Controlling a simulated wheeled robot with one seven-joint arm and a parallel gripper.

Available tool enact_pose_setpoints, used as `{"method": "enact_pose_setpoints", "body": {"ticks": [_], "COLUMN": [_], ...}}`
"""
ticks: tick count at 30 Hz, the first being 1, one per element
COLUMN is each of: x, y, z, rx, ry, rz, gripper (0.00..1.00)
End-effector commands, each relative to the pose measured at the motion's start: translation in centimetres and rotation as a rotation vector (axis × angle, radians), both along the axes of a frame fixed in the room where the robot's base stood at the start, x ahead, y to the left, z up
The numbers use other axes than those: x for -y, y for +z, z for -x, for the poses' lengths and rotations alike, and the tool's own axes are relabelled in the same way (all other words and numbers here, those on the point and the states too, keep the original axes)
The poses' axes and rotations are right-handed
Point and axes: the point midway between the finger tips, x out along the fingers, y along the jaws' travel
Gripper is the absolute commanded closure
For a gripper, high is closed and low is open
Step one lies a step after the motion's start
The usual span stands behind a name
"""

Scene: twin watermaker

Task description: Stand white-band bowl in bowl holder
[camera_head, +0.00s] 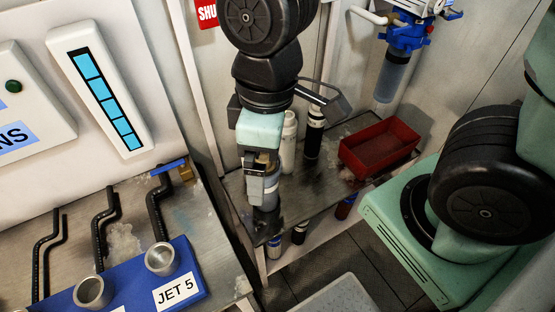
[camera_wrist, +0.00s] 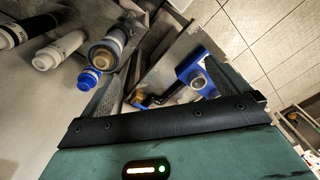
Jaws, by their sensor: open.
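A dark bottle-like cylinder with a white band (camera_head: 314,132) stands on the metal bench, right of a plain white cylinder (camera_head: 288,145). I cannot tell surely which is the white-band bowl. My gripper (camera_head: 264,200) points down over the bench's left part, left of both cylinders. In the wrist view my gripper (camera_wrist: 158,75) has its fingers apart. A grey cylinder with a tan centre (camera_wrist: 106,52) shows by the left finger there; whether it touches is unclear. I cannot identify the bowl holder with certainty.
A red open bin (camera_head: 380,147) stands at the bench's right. Several small cylinders sit on the shelf below. A blue filter head (camera_head: 405,35) hangs on the wall. A blue block labelled JET 5 (camera_head: 210,272) with metal cups stands on the left counter, near black bent pipes.

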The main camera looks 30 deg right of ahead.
Motion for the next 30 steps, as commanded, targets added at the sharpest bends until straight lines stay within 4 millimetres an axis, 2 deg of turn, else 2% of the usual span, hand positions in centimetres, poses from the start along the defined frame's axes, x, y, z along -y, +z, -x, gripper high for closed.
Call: {"method": "enact_pose_setpoints", "body": {"ticks": [3, 7, 30], "x": [0.2, 0.4, 0.4], "y": [1.0, 1.4, 1.5], "z": [2.1, 3.2, 3.4], "rx": [0.003, 0.005, 0.004], "ry": [-0.139, -0.224, -0.244], "rz": [0.018, 0.030, 0.032], "gripper": [0.00, 0.00, 0.00]}}
